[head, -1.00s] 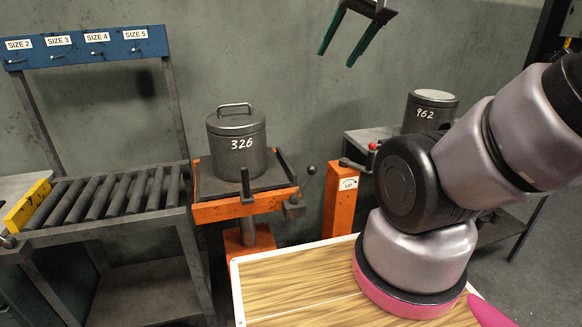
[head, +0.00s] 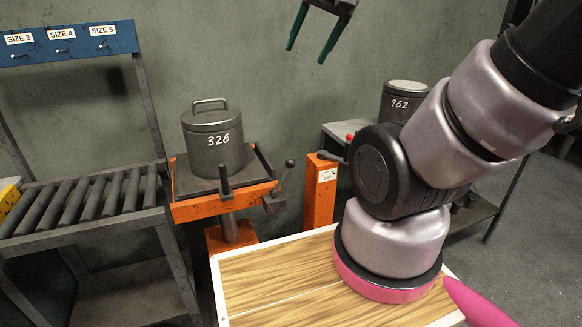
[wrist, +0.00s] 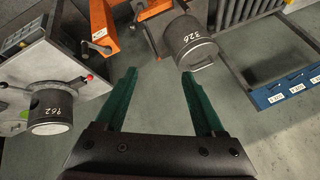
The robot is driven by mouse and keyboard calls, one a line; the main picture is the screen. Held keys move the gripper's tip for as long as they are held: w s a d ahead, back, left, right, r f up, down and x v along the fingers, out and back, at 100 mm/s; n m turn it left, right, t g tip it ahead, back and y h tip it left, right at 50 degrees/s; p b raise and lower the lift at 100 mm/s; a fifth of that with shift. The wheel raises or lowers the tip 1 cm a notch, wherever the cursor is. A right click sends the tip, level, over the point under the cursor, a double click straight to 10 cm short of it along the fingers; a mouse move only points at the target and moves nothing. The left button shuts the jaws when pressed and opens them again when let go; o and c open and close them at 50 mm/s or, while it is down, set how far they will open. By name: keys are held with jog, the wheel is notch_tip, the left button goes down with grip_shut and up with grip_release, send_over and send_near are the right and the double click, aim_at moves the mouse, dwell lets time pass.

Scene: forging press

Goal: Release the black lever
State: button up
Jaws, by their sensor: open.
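An orange post (head: 320,192) stands behind my table, with a white label on its face and a short black lever (head: 333,157) at its top. The post also shows in the wrist view (wrist: 104,22), where the black lever (wrist: 97,47) lies across its end. Which one the task names I cannot tell. My gripper (head: 306,54) is open and empty, high up and apart from both levers. Its green fingers (wrist: 159,74) also show open in the wrist view.
A canister marked 326 (head: 213,145) stands on the lift table. A canister marked 962 (head: 404,100) stands on a grey bench, near a red knob (head: 350,138). A roller rack (head: 85,200) is at left. Bare floor shows between the fingers in the wrist view.

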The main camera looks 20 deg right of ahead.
jog(key=w+d+f+m+g, duration=0.1)
jog(key=w+f+m+g, duration=0.2)
jog(key=w+f, duration=0.85)
jog(key=m+g+h, duration=0.1)
jog(key=m+g, duration=0.2)
send_over(293, 160)
notch_tip(293, 160, down, 18)
jog(key=shift+r, duration=0.1)
notch_tip(293, 160, down, 11)
jog(key=shift+w+a, duration=0.35)
jog(key=shift+w, duration=0.1)
grip_shut()
